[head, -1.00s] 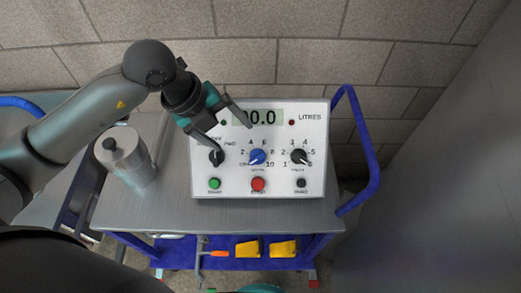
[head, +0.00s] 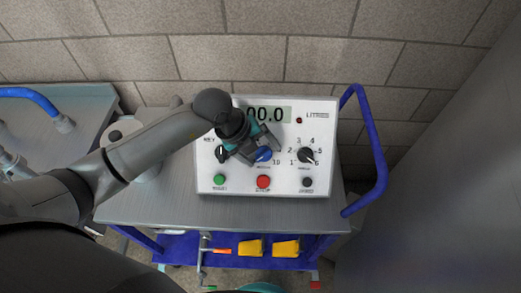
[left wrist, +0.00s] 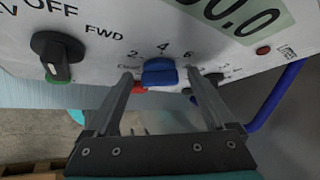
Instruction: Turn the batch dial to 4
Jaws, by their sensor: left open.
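A white control box (head: 233,187) stands on a grey metal cart. A blue dial (head: 264,155) in the middle of its face is ringed with numbers; the left wrist view shows this blue dial (left wrist: 160,73) below 2, 4 and 6. I cannot make out where its pointer stands. My left gripper (head: 263,152) is open, its fingers on either side of the blue dial; the left wrist view shows the fingertips (left wrist: 160,80) apart from it, with gaps. The arm hides part of the box's left side. My right gripper is not in view.
A black dial (head: 306,155) numbered 1 to 6 sits to the right, and a black selector (left wrist: 57,56) to the left. Green (head: 219,180), red (head: 263,182) and dark (head: 307,182) buttons line the bottom. A metal canister (head: 123,135) stands left; a blue handle (head: 373,150) rises right.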

